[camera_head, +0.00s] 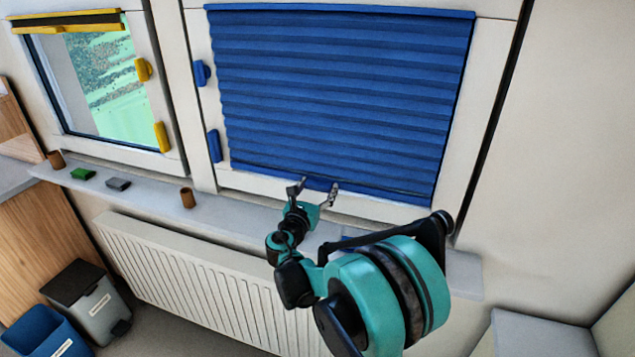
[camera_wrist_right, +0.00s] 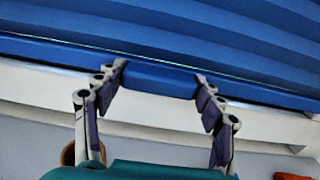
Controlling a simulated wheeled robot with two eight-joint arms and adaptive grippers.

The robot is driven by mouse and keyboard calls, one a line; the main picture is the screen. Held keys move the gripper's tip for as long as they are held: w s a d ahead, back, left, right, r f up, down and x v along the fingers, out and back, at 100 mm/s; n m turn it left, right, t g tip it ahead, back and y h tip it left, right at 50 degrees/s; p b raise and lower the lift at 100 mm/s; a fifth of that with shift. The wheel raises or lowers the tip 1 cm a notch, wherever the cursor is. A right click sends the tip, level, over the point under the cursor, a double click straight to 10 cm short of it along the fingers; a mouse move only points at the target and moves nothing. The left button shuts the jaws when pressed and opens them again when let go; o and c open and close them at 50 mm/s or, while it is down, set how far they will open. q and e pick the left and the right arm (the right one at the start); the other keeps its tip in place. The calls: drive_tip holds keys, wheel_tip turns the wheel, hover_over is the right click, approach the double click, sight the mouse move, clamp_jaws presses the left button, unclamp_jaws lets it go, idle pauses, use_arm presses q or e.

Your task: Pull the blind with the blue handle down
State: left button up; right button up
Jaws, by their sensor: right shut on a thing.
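The blue pleated blind (camera_head: 340,95) hangs down over the right window, with its lower edge close to the bottom of the frame. Its blue handle (camera_wrist_right: 160,80) sits at the middle of the lower rail in the right wrist view. My right gripper (camera_head: 318,186) is at that lower edge, with one finger at each end of the handle. In the wrist view the fingers (camera_wrist_right: 160,88) are shut on the handle from both sides. My left gripper is not in view.
The left window has a yellow blind (camera_head: 70,20), drawn up. The sill (camera_head: 235,215) holds a brown pot (camera_head: 187,197), a grey block (camera_head: 118,184) and a green block (camera_head: 83,173). A radiator (camera_head: 190,285) is below, with a grey bin (camera_head: 98,305) and a blue bin (camera_head: 52,332) left.

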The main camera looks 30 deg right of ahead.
drive_tip(key=shift+f+b, duration=0.9)
drive_tip(key=shift+f, duration=0.9)
drive_tip(key=o, duration=1.4)
drive_tip(key=shift+o, duration=1.4)
drive_tip(key=shift+w+d+f, duration=0.1)
drive_tip(key=shift+w+d, duration=0.05)
drive_tip(key=shift+d, duration=0.05)
drive_tip(key=shift+a, duration=0.2)
drive_tip(key=v, duration=1.2)
drive_tip(key=shift+d, duration=0.15)
